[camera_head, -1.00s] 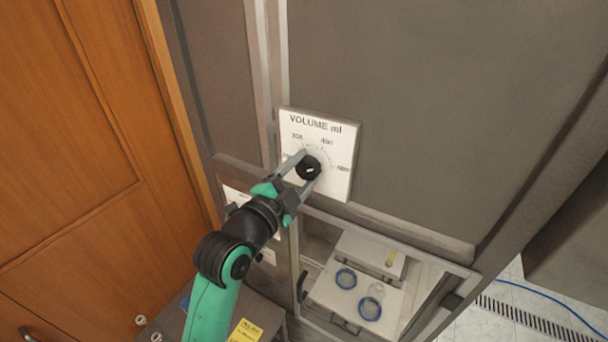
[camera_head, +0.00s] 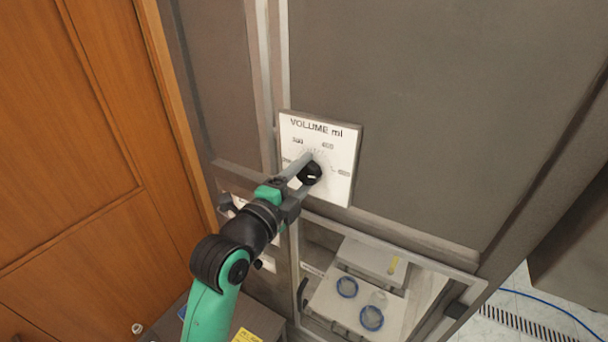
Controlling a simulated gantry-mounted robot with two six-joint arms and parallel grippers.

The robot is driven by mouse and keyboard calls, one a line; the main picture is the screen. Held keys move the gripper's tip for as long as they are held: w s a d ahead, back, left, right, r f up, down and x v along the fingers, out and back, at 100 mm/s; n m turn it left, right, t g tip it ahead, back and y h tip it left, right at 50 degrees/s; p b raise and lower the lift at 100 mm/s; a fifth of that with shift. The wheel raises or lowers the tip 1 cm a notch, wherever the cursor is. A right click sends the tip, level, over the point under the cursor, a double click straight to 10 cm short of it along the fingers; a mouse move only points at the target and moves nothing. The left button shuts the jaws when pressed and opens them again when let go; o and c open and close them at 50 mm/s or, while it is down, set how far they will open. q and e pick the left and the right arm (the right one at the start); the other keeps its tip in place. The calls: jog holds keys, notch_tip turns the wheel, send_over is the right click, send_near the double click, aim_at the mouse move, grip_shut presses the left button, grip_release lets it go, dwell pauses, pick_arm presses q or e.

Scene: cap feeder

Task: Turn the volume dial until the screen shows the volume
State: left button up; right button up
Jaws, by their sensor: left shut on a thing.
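The volume dial (camera_head: 311,174) is a round black knob with a small white mark. No screen with a readable value shows. My right gripper is not in view.
A yellow label (camera_head: 247,331) lies at the bottom. A wooden door (camera_head: 60,150) stands at the left. The grey panel (camera_head: 430,110) right of the plate is bare.

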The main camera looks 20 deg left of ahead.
pick_arm(q)
jog(key=o, duration=1.4)
jog(key=s+p, duration=0.2)
jog(key=s, duration=0.1)
jog(key=s+a+p, duration=0.1)
jog(key=s+p, duration=0.2)
jog(key=s, duration=0.1)
jog(key=s+p, duration=0.2)
jog(key=s, duration=0.2)
jog(key=shift+s+a+p, duration=0.15)
jog(key=shift+s+p, duration=0.1)
jog(key=shift+p, duration=0.15)
